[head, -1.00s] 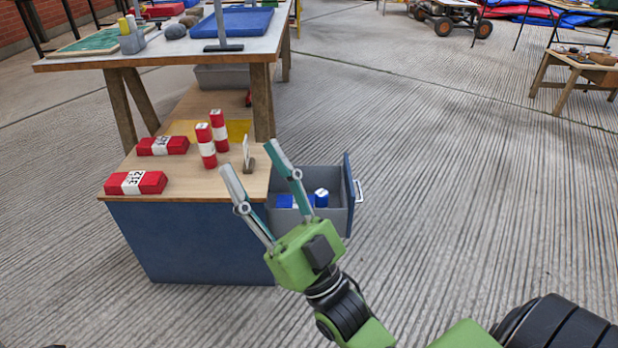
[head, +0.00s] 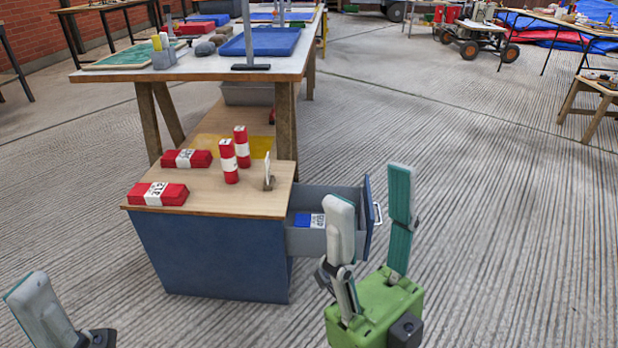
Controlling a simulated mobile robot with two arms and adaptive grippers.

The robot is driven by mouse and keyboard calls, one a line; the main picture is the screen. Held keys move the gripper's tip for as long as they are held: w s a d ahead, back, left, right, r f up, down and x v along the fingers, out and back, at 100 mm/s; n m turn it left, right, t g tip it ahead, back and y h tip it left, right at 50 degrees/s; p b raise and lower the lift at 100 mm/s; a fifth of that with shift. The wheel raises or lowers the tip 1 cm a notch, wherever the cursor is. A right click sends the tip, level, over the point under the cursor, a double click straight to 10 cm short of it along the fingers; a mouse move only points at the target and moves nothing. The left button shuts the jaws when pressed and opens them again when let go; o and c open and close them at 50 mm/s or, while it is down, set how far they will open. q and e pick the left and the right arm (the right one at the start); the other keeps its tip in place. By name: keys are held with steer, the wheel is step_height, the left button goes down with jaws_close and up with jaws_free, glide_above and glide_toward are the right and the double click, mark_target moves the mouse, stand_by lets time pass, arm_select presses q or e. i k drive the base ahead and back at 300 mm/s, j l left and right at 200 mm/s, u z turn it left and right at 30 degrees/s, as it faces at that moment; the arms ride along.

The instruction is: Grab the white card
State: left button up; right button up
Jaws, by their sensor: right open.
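The white card (head: 267,167) stands upright in a small brown holder (head: 269,184) near the right edge of the wooden top of a blue cabinet (head: 212,252). My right gripper (head: 371,187) is open and empty, in front of the cabinet's open drawer and to the right of the card, apart from it. One finger hides part of the drawer. A finger of my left gripper (head: 40,305) shows at the lower left corner; the rest is cut off by the frame, so its opening cannot be judged.
Two red blocks with white bands lie on the cabinet top (head: 225,204), and two red rolls (head: 242,146) stand left of the card. The open drawer (head: 305,238) holds blue items. A taller table (head: 120,76) stands behind.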

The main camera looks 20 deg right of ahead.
mark_target(269, 180)
steer(key=z, duration=0.4)
steer(key=i+l+z, duration=0.1)
steer(key=i+z, duration=0.2)
steer(key=z, duration=0.15)
steer(key=i+z, duration=0.3)
steer(key=z, duration=0.15)
